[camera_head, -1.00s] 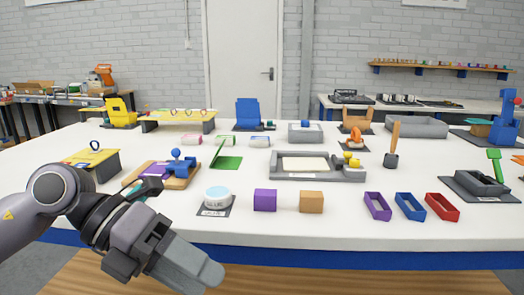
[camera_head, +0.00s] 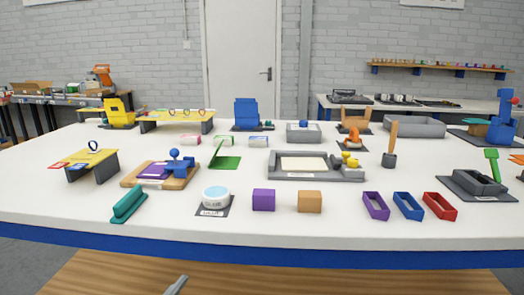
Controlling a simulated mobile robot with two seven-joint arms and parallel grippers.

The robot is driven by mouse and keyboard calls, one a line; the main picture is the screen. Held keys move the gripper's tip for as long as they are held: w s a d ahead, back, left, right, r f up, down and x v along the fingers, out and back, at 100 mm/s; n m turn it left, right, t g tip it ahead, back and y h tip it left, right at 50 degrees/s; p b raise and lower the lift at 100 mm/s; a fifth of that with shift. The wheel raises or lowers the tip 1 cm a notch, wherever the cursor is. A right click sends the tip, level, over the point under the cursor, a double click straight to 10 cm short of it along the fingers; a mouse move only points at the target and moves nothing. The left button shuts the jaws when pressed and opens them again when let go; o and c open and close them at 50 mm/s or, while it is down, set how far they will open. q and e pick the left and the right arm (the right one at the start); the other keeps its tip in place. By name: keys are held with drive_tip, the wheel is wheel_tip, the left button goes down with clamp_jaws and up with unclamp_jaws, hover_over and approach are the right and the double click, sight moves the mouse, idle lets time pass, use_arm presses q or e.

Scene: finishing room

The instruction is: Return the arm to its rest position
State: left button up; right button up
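Neither arm stands over the table now. Only a small grey tip (camera_head: 176,285), likely part of my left gripper, shows at the bottom edge in front of the table. Whether its fingers are open or shut is hidden below the picture. My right gripper is not in view.
A purple cube (camera_head: 263,199) and an orange cube (camera_head: 310,201) stand near the front edge. Purple, blue and red trays (camera_head: 440,206) are at the right.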

use_arm(q)
drive_tip(key=s+a+f+n+g+y, duration=0.4)
drive_tip(key=s+f, duration=0.4)
drive_tip(key=f, duration=0.4)
drive_tip(key=s+a+f+n+g+y, duration=0.4)
drive_tip(key=s+f, duration=0.3)
drive_tip(key=f, duration=0.5)
wheel_tip(320, 180, up, 12)
drive_tip(key=p, duration=1.3)
drive_tip(key=shift+a+f+t, duration=0.15)
drive_tip(key=shift+t, duration=0.15)
